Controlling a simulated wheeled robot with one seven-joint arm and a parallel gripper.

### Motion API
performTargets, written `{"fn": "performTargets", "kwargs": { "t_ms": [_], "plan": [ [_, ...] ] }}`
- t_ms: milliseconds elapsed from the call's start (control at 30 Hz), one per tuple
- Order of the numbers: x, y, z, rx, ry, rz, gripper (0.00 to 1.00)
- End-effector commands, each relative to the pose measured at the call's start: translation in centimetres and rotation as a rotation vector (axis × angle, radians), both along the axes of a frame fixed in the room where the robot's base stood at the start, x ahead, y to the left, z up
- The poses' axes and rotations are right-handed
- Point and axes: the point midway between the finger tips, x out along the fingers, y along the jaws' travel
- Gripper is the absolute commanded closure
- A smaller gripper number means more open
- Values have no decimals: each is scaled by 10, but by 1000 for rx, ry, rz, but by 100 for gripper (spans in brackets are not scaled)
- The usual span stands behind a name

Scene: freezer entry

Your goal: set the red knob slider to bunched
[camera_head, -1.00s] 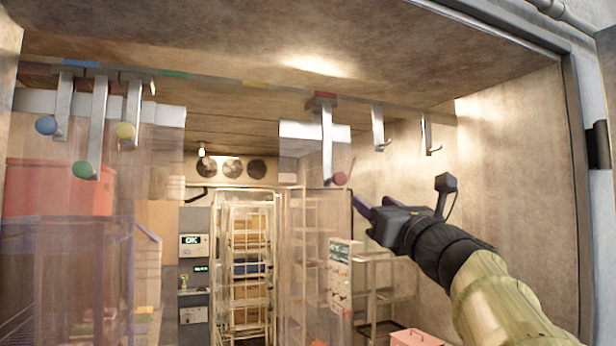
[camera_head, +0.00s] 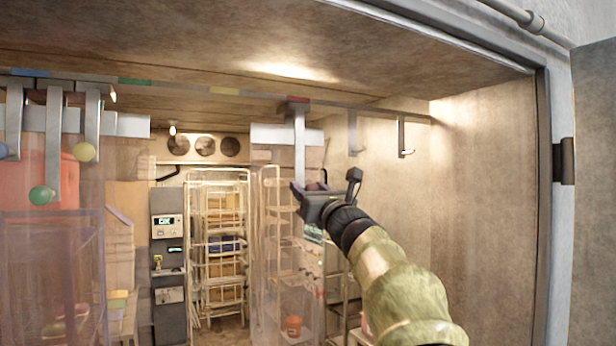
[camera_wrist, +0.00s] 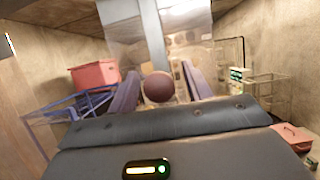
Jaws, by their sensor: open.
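The red knob slider is a flat grey hanger (camera_head: 299,145) with a clear strip, hanging from the overhead rail under its red mark (camera_head: 297,100). Its round, dull red knob (camera_wrist: 158,87) sits between my two purple fingers in the wrist view. My gripper (camera_head: 312,187) is open, with a finger on either side of the knob; I cannot tell whether either one touches it. In the head view the gripper mostly hides the knob. The yellow (camera_head: 84,152), green (camera_head: 41,195) and blue (camera_head: 3,150) knobs hang close together at the left.
The rail (camera_head: 175,87) also has blue, green and yellow marks further left. Between the red hanger and the left group the rail is free of hangers. Empty hooks (camera_head: 402,140) hang to the right. A wire rack (camera_head: 218,240) stands behind the doorway.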

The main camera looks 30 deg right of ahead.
Motion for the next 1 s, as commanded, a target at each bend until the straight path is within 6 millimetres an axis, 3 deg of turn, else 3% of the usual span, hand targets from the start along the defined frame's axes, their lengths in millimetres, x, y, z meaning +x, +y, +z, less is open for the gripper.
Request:
{"fn": "performTargets", "kwargs": {
  "t_ms": [400,433,667,1000],
  "plan": [
    [10,1,4,0,0,0,50],
    [10,1,4,0,0,0,52],
    [10,0,4,0,0,0,97],
    [10,9,2,-1,-1,4,100]
  ]
}}
